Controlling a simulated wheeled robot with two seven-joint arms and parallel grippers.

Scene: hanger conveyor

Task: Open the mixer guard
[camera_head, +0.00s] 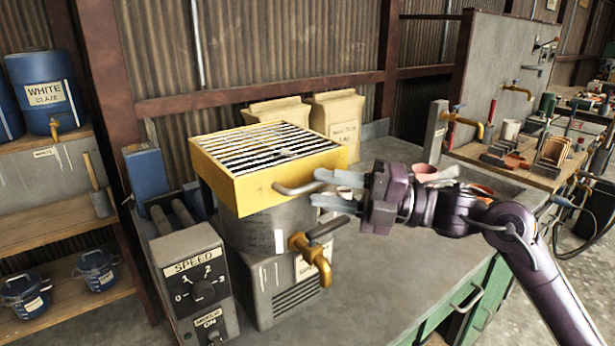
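The mixer guard is a yellow box-shaped frame (262,188) with a barred top, lying level and closed over the grey mixer drum (270,230). A grey bar handle (290,189) sticks out from its front right side. My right gripper (316,187) comes in from the right with its two grey fingers apart, one above the other. The handle's outer part lies between or just behind the fingers; I cannot tell whether they touch it. My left gripper is not in view.
A brass tap (313,259) with a dark lever sits just below the gripper. A speed control box (200,285) stands at front left. Paper sacks (337,115) stand behind the mixer. The front bench top is clear.

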